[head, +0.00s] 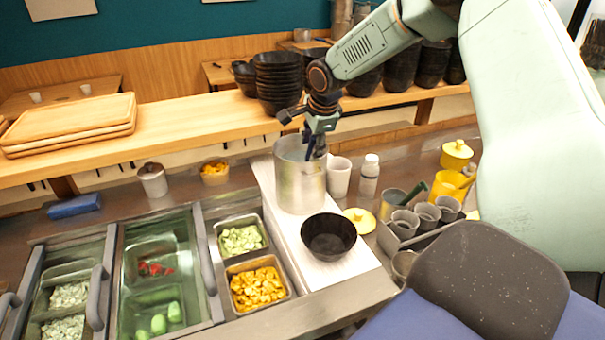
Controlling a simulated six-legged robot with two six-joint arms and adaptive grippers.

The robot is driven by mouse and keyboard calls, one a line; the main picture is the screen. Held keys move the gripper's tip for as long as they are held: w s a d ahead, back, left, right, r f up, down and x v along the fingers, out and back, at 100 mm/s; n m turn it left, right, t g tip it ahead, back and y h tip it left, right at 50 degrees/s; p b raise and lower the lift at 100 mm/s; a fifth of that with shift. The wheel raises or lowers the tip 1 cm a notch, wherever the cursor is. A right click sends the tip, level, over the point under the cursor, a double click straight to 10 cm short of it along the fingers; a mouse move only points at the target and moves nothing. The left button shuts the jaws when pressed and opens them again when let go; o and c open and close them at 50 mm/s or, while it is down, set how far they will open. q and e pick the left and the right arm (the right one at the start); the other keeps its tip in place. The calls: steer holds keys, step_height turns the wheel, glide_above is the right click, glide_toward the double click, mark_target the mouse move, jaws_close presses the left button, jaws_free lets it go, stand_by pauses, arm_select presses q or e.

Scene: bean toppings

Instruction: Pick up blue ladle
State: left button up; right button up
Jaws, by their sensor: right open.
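My right gripper (316,150) is open and points down over the tall metal pot (299,188), its fingers at the pot's rim. A thin dark blue piece (309,149) shows beside the fingers at the pot's mouth. It may be the blue ladle's handle, but I cannot tell it apart from the gripper for certain. Any ladle bowl is hidden inside the pot. The pot stands upright on a white board (338,268). My left gripper is not in view.
A black bowl (329,237) sits in front of the pot. A white cup (339,177) and a white bottle (369,175) stand just right of it. Food trays (257,286) lie left. A wooden shelf (190,121) with stacked black bowls (279,80) runs behind.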

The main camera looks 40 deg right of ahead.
mark_target(309, 151)
steer(key=shift+x, duration=1.05)
steer(key=shift+w+f, duration=0.2)
steer(key=shift+w, duration=0.05)
steer(key=shift+s+d+f, duration=0.15)
steer(key=shift+s+d, duration=0.05)
steer(key=shift+d, duration=0.05)
steer(key=shift+w+a, duration=0.2)
steer(key=shift+w, duration=0.05)
steer(key=c, duration=0.5)
steer(key=shift+s+d, duration=0.15)
steer(key=shift+s, duration=0.1)
jaws_close()
steer(key=shift+w, duration=0.1)
